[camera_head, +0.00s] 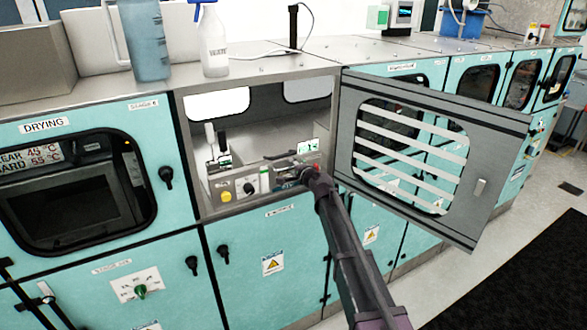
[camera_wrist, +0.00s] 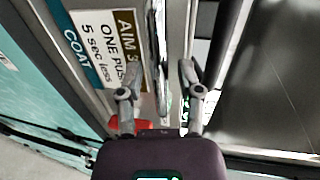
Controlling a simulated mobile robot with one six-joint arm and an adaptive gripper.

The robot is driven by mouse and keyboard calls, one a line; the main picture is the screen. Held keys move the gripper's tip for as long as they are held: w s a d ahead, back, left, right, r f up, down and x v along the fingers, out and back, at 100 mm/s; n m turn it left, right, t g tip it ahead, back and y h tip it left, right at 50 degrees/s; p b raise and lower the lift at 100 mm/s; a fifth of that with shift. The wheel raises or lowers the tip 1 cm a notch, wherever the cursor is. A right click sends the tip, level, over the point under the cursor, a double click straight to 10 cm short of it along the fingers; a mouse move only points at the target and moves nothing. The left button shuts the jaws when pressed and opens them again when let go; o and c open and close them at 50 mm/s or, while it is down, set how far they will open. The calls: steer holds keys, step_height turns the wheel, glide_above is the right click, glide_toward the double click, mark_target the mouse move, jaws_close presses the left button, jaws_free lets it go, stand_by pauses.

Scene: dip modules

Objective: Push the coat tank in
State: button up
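The coat tank (camera_head: 222,188) is a grey metal unit inside the open compartment of the teal machine. Its front carries a yellow button, a black knob and a small green-and-white label. My gripper (camera_head: 308,174) is at the tank's front right, near the compartment's right edge. In the wrist view my gripper (camera_wrist: 158,92) has its two fingers spread, with a narrow metal edge (camera_wrist: 161,50) between them. I cannot tell whether either finger touches it. A label reading "COAT" and "ONE PUSH" (camera_wrist: 105,45) lies left of the fingers. The gripper hides part of the tank's right end.
The compartment's slatted door (camera_head: 343,140) stands swung open to the right, close to my arm. A drying stage (camera_head: 70,190) is on the left. A blue jug (camera_head: 147,45) and a white spray bottle (camera_head: 213,45) stand on top. A dark mat (camera_head: 540,270) lies on the floor.

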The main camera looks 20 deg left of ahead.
mark_target(286, 161)
jaws_close()
steer(key=shift+w+a, duration=0.1)
steer(key=shift+w+a+r, duration=0.1)
steer(key=shift+w+a, duration=1.3)
steer(key=shift+a, duration=0.2)
steer(key=shift+o, duration=1.7)
jaws_free()
steer(key=shift+a, duration=0.1)
steer(key=shift+s, duration=0.15)
